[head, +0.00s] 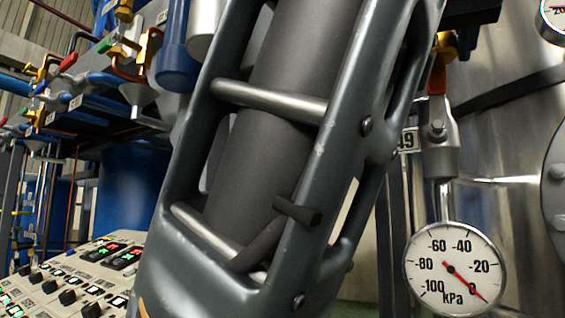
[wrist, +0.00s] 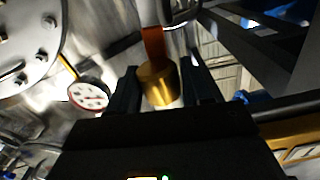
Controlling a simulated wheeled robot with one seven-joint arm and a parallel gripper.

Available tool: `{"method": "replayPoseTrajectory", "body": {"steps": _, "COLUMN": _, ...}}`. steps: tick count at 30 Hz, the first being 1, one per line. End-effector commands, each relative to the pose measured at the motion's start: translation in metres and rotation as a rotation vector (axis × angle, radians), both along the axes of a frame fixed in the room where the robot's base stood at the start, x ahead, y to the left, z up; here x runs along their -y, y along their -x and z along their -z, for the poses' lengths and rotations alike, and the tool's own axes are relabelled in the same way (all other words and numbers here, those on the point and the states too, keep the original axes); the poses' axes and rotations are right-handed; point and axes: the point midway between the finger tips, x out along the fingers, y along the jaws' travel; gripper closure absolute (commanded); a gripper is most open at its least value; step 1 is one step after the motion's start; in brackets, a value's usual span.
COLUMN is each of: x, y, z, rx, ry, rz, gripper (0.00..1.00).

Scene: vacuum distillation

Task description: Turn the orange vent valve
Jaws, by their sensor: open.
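The orange vent valve handle (wrist: 154,44) shows in the upper middle of the wrist view, with a brass cylinder (wrist: 158,84) at its near end. My gripper (wrist: 160,88) is open, with one dark finger on each side of the brass cylinder in this view. I cannot tell whether either finger touches it. In the head view the orange handle (head: 437,80) is partly hidden at the right edge of my arm, above a grey metal fitting (head: 438,140). My gripper's fingers cannot be made out in the head view.
A round kPa gauge (head: 455,268) hangs below the fitting, its red needle near 0. A large steel vessel (head: 510,140) stands at the right. A control panel (head: 75,275) is at the lower left, with blue pipes and small coloured valves behind. My arm blocks the middle.

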Motion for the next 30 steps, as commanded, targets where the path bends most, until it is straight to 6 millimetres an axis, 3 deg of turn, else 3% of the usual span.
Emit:
{"method": "replayPoseTrajectory", "body": {"steps": 9, "x": 0.025, "y": -0.034, "z": -0.001, "rx": -0.001, "ry": 0.001, "rz": 0.001, "gripper": 0.51}}
{"method": "replayPoseTrajectory", "body": {"steps": 20, "x": 0.029, "y": -0.04, "z": 0.0, "rx": 0.002, "ry": 0.001, "rz": 0.0, "gripper": 0.51}}
{"method": "replayPoseTrajectory", "body": {"steps": 30, "x": 0.028, "y": -0.039, "z": 0.0, "rx": 0.002, "ry": 0.001, "rz": 0.0, "gripper": 0.82}}
